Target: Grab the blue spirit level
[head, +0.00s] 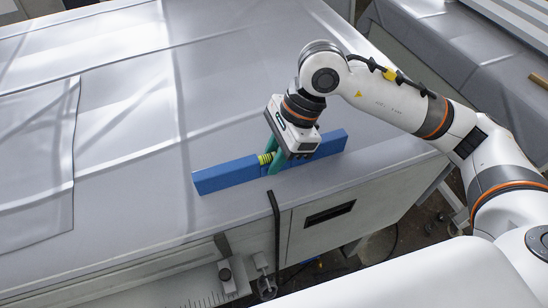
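The blue spirit level (228,175) is a long blue bar with a yellow-green vial near its middle. It lies on the large grey table near the front edge, slanting up to the right. My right gripper (275,158) is down at the level's middle, with its green fingers around the bar beside the vial. One finger shows in front of the bar; the other is partly hidden. Whether the fingers press on the bar cannot be made out. The level appears to rest on the table. My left gripper is not in view.
The grey sheet-covered table (120,150) is mostly clear to the left and behind. A black bracket (275,230) stands up at its front edge, just in front of the level. A ruler rail (190,300) with clamps runs below. Another table (470,70) stands at the right.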

